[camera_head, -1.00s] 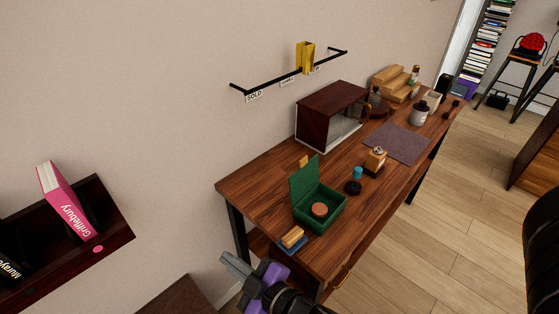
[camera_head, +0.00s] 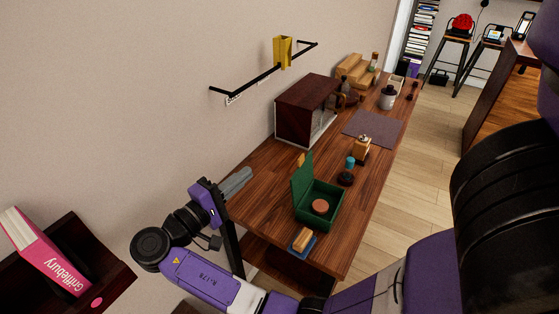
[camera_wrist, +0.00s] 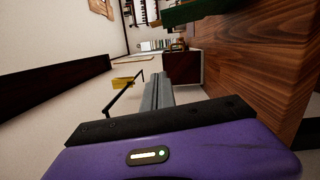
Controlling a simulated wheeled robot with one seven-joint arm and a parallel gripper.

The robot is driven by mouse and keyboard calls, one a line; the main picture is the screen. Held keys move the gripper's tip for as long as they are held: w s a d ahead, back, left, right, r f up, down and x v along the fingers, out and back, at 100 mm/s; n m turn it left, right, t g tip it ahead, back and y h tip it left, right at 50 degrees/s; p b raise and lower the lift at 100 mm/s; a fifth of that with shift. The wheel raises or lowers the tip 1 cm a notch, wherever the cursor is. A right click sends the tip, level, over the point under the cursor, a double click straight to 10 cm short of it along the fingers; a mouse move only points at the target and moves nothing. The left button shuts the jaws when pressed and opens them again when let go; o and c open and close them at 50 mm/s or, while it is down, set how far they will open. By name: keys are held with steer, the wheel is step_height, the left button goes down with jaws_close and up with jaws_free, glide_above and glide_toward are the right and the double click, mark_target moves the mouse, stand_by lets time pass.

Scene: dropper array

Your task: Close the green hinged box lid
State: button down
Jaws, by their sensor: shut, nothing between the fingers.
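The green hinged box (camera_head: 330,216) stands on the wooden table with its lid (camera_head: 303,181) raised, hinged on the left side. A round brown item (camera_head: 320,206) lies inside it. My gripper (camera_head: 246,173) is shut and empty, near the table's left edge, to the left of the box and apart from it. In the wrist view my gripper (camera_wrist: 157,78) points away along the table, with part of the green box (camera_wrist: 195,12) at the top edge. The rest of the box is cut off there.
A blue pad with a tan block (camera_head: 302,240) lies in front of the box. A blue-topped stamp (camera_head: 349,170) and a small bottle (camera_head: 362,150) stand behind it. A dark red cabinet (camera_head: 303,107) stands by the wall, under a black rail (camera_head: 255,80).

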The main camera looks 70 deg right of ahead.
mark_target(303, 175)
steer(key=s+d+p, duration=0.4)
steer(key=s+d, duration=0.4)
steer(key=s, duration=0.1)
steer(key=shift+r+g, duration=0.4)
steer(key=shift+s+d+m, duration=0.1)
steer(key=shift+s+m, duration=0.1)
steer(key=shift+m, duration=0.1)
